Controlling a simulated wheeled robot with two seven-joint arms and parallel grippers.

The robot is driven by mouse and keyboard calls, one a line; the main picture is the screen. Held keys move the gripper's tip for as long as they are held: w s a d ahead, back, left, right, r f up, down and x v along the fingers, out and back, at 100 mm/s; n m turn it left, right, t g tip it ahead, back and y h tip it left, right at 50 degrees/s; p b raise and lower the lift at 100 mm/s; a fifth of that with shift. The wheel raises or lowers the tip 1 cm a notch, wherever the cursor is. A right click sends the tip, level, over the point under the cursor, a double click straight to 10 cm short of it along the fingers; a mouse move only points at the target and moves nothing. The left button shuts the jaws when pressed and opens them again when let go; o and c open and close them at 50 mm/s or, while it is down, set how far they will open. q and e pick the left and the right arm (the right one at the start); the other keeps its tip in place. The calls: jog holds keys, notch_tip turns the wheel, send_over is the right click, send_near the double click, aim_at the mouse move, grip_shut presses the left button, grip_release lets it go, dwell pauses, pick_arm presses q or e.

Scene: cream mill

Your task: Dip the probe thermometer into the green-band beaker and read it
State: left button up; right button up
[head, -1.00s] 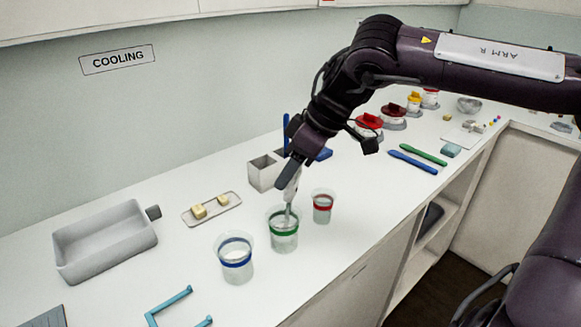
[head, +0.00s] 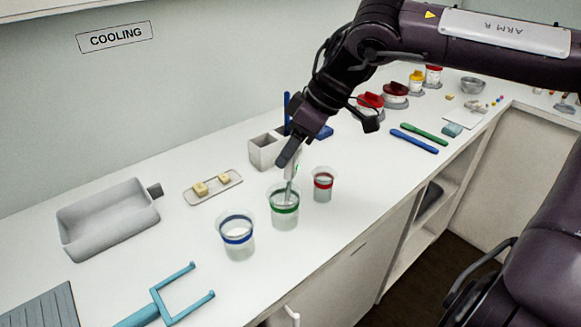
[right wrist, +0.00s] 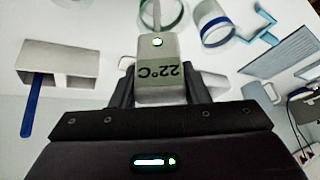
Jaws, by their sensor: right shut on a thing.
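My right gripper (head: 289,157) is shut on the probe thermometer (head: 291,172), just above the green-band beaker (head: 284,213). The thin metal probe points down through the beaker's mouth and its lower end is inside the clear beaker. In the right wrist view the thermometer (right wrist: 158,92) sits between the jaws of my right gripper (right wrist: 158,88). Its display appears upside down and reads 22°C. The green-band beaker (right wrist: 172,20) shows partly at the top of that view. My left gripper is not in view.
A blue-band beaker (head: 236,240) stands to the left and a red-band beaker (head: 323,185) to the right, both close. A grey holder (head: 264,152) stands behind. A teal fork-shaped tool (head: 160,305) lies in front, near a grey scoop-like tray (head: 75,245).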

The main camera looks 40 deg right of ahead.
jog(key=shift+r, duration=0.1)
dwell(0.7)
notch_tip(320, 180, up, 11)
jog(key=p, duration=1)
jog(key=shift+r, duration=0.1)
dwell(0.4)
